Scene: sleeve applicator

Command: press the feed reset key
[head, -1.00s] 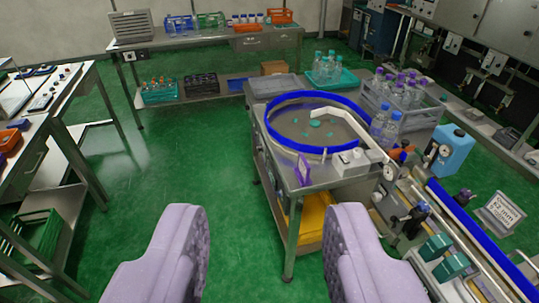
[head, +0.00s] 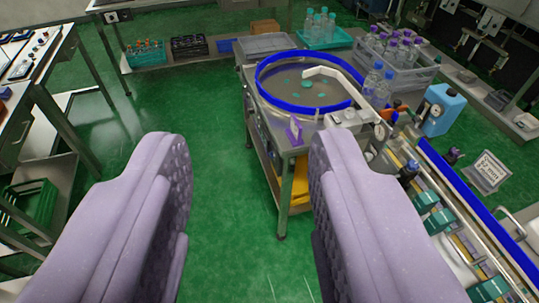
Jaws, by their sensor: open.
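My gripper (head: 250,165) is open and empty, its two pale purple padded fingers wide apart over the green floor. Ahead and to the right stands a steel cart with a round blue-rimmed feed table (head: 283,100) holding a few teal caps. A small light control box (head: 349,117) sits at its front right corner, beyond the right finger and apart from it. I cannot make out which key is the feed reset key at this size. A purple tag-like piece (head: 294,131) stands at the cart's front edge.
A blue-railed conveyor (head: 462,193) runs along the right with teal blocks (head: 438,221) beside it. Clear bottles (head: 378,86) stand by the feed table. A steel bench (head: 30,75) is at the left. The green floor between is clear.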

